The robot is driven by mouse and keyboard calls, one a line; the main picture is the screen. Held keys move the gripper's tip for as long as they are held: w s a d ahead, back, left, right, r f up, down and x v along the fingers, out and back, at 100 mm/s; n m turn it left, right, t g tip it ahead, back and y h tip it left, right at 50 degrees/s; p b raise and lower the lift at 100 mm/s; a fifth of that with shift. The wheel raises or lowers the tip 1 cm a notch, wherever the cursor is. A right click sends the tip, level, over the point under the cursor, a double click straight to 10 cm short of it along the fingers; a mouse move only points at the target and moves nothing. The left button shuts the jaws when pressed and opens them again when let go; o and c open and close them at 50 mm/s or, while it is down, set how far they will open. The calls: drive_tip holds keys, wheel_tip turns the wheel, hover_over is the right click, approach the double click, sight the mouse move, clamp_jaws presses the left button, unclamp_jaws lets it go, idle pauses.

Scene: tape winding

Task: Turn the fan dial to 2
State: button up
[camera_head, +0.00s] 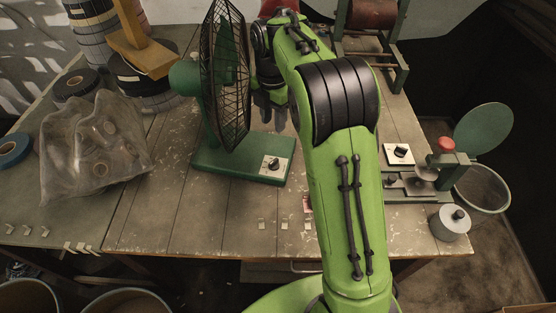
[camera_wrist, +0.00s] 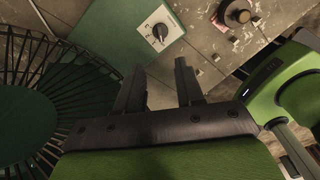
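The green desk fan (camera_head: 225,80) stands on the wooden table, and its wire cage (camera_wrist: 40,100) fills the left of the wrist view. A pale square plate on the front right of the fan's base (camera_head: 228,165) carries the black fan dial (camera_head: 273,164). The dial also shows in the wrist view (camera_wrist: 160,31), ahead of my fingers; its marks are too small to read. My gripper (camera_head: 270,112) is beside the fan cage, behind and above the dial. In the wrist view, my gripper's two fingers (camera_wrist: 159,72) stand apart with nothing between them, not touching the dial.
A second dial plate (camera_head: 398,154) is on a device with a red knob (camera_head: 446,144) at the right. A clear plastic bag (camera_head: 95,150), tape rolls (camera_head: 76,84) and a blue roll (camera_head: 12,150) are at the left. The table front is mostly clear.

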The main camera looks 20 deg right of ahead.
sight(274, 161)
wheel_tip(274, 161, down, 15)
drive_tip(key=b, duration=0.5)
drive_tip(key=shift+f, duration=0.2)
drive_tip(key=shift+s, duration=0.1)
drive_tip(key=shift+r, duration=0.1)
clamp_jaws()
